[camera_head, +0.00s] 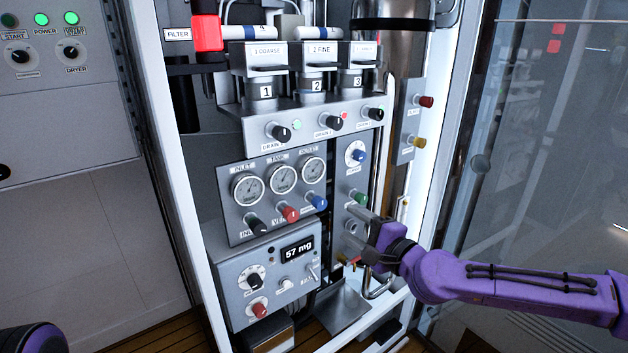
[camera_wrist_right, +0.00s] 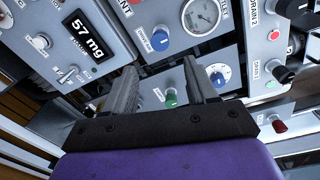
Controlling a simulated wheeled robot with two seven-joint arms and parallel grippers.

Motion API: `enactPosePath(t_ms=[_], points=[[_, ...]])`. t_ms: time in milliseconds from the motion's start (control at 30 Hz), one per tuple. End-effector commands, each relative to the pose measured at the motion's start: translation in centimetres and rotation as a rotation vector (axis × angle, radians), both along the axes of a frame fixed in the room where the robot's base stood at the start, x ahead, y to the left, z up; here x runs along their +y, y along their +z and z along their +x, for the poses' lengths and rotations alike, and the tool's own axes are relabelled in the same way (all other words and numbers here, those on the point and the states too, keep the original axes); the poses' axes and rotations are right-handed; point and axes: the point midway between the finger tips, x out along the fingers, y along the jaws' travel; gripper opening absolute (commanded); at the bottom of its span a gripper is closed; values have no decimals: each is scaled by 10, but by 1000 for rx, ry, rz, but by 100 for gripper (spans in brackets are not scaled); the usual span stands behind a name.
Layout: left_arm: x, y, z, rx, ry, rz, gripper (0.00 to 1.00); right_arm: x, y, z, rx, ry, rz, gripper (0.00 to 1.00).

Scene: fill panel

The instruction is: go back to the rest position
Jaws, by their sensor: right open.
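My right gripper (camera_head: 352,229) comes in from the right on a purple arm, in front of the lower right part of the fill panel (camera_head: 232,205). In the right wrist view its two grey fingers (camera_wrist_right: 162,78) are spread apart with nothing held between them. A green knob (camera_wrist_right: 171,98) shows between the fingers, farther off on the panel; in the head view this green knob (camera_head: 358,198) is just above the gripper. I cannot tell whether a finger touches the panel. Only a purple part of my left arm shows at the bottom left; its gripper is out of view.
A blue knob (camera_head: 358,155), three gauges (camera_head: 282,179) and a box with a display reading 57 mg (camera_head: 298,251) are near the right gripper. A bent metal pipe (camera_head: 380,290) runs below it. A glass panel (camera_head: 560,170) stands at the right.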

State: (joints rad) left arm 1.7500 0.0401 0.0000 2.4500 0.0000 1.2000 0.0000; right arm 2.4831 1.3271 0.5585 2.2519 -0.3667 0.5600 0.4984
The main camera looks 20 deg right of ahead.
Motion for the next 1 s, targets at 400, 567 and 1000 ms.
enactPosePath(t_ms=[400, 567, 1000], points=[[0, 0, 0, 0, 0, 0, 57, 0, 0, 0, 0, 0, 0, 57], [0, 0, 0, 0, 0, 0, 57, -1, 0, 0, -7, -6, -17, 57], [0, 3, 0, 0, 0, 0, 57, 8, -247, -102, 544, -66, -619, 57]])
